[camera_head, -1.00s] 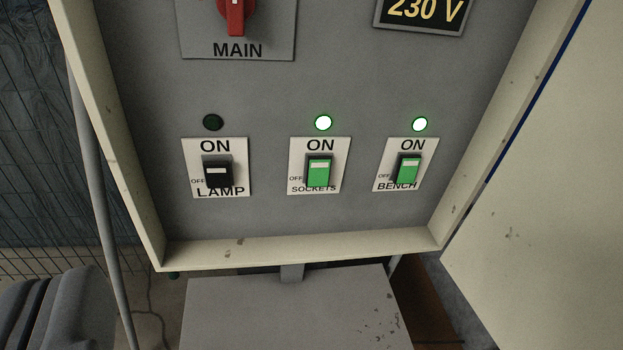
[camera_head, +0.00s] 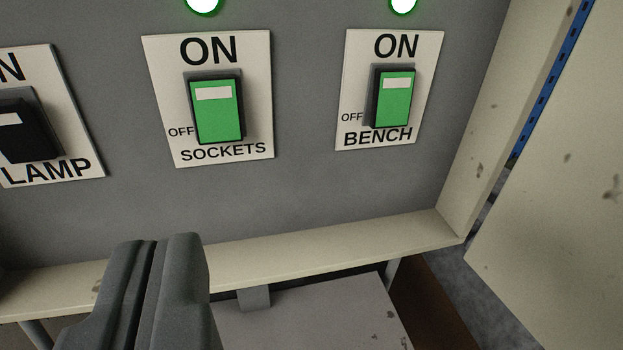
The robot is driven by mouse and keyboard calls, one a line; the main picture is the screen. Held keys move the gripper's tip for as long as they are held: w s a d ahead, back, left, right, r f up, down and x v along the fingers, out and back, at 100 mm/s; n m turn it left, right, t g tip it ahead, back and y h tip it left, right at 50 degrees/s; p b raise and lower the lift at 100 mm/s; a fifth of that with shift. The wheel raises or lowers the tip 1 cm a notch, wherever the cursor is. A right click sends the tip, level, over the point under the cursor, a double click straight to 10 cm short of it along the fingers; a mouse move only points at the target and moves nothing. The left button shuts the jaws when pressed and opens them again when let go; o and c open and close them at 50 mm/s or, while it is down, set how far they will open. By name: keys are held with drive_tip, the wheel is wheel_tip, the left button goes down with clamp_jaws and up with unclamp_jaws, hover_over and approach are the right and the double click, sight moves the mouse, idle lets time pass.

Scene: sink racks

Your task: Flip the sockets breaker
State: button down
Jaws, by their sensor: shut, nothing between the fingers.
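The sockets breaker (camera_head: 217,112) is a green rocker switch on a white plate marked ON above, OFF at lower left and SOCKETS below. A lit lamp (camera_head: 203,5) shows above it, cut by the top edge. My gripper (camera_head: 172,240) is shut and empty, its dark grey fingers pressed together. In the picture it is below the sockets plate and slightly left of the breaker, apart from it and in front of the panel's lower rim.
The bench breaker (camera_head: 394,98), also green with a lit lamp (camera_head: 403,4), is to the right. The black lamp breaker (camera_head: 22,130) is at the left edge. A cream rim (camera_head: 330,238) borders the panel below, and an open door (camera_head: 560,210) stands at right.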

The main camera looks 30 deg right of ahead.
sight(222, 131)
drive_tip(key=shift+s+d+f+h, duration=0.3)
drive_tip(key=shift+d+f, duration=0.3)
drive_tip(key=shift+f, duration=0.15)
drive_tip(key=shift+w, duration=0.15)
drive_tip(key=shift+p+x, duration=2)
drive_tip(key=shift+x, duration=4.9)
drive_tip(key=shift+f, duration=0.25)
